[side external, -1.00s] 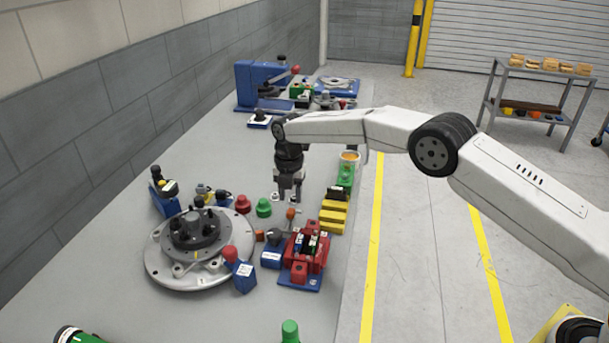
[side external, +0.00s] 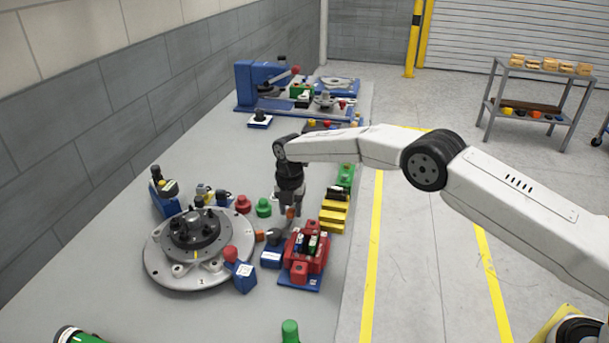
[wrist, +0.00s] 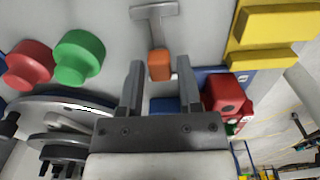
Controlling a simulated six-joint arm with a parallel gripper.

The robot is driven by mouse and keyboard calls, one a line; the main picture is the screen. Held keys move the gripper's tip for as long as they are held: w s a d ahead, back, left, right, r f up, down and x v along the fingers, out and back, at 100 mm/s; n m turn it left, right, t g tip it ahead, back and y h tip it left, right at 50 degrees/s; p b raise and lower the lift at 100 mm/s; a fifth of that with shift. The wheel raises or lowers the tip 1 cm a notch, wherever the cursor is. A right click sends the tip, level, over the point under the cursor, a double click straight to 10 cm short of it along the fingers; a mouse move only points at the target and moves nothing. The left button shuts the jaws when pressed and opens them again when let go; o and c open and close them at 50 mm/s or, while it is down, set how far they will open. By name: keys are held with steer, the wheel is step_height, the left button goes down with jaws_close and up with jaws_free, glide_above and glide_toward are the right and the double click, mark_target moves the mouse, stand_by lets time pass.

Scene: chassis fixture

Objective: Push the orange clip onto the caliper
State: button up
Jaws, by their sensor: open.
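An orange block, seemingly the orange clip (wrist: 159,66), sits at the end of a grey T-shaped piece in the wrist view, and it also shows in the side view (side external: 291,212). My gripper (side external: 290,212) is open and points down over it. In the wrist view my gripper (wrist: 159,68) has one finger on each side of the block, with a gap on both sides; I cannot tell the height between them. A red assembly on a blue base (side external: 301,268), possibly the caliper, stands just in front; its red part (wrist: 222,93) is partly hidden in the wrist view.
A round grey disc fixture (side external: 164,262) stands at left, with a second small orange piece (side external: 260,236) beside it. A dark-and-blue block (side external: 272,254) is close to the red assembly. Green (side external: 264,207) and red (side external: 243,204) knobs and yellow blocks (side external: 332,216) flank my gripper.

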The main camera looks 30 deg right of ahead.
mark_target(291, 211)
jaws_close()
steer(key=shift+r, duration=0.5)
steer(key=shift+r, duration=0.35)
steer(key=shift+r, duration=0.3)
steer(key=shift+r, duration=1.35)
